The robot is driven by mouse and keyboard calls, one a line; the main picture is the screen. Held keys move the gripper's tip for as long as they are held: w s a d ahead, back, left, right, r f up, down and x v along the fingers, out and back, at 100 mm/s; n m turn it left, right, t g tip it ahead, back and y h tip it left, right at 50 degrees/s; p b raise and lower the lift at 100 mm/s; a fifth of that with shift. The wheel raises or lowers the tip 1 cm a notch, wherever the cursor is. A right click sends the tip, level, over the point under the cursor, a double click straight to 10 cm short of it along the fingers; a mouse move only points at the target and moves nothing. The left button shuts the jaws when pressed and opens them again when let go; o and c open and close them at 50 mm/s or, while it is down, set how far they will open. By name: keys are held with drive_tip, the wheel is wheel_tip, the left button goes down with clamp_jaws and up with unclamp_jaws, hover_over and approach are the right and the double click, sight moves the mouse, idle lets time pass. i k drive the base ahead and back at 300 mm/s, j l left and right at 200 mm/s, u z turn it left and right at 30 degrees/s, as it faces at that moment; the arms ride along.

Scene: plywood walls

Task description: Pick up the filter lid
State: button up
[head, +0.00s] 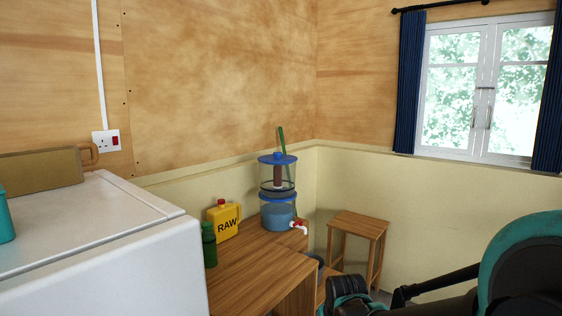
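The filter lid (278,158) is a blue disc with a small knob on top. It sits on the upper clear chamber of a two-part water filter (278,205). The filter stands on the wooden table at the far corner, with a blue ring between its chambers, blue-tinted water below and a red-and-white tap at its right. Parts of my arm show at the bottom right, well apart from the lid. The fingers of my gripper do not show.
A yellow RAW jerrycan (225,221) and a green bottle (209,245) stand left of the filter on the wooden table (255,270). A green stick (281,141) rises behind the filter. A white appliance (110,250) fills the left foreground. A wooden stool (358,222) stands right.

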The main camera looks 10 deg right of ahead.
sight(277, 158)
drive_tip(key=i+l+u, duration=0.1)
drive_tip(key=u, duration=0.45)
drive_tip(key=i+l+u, duration=0.15)
drive_tip(key=l+u, duration=0.2)
drive_tip(key=l, duration=0.25)
drive_tip(key=l+u, duration=0.35)
drive_tip(key=l, duration=0.25)
drive_tip(key=i, duration=0.05)
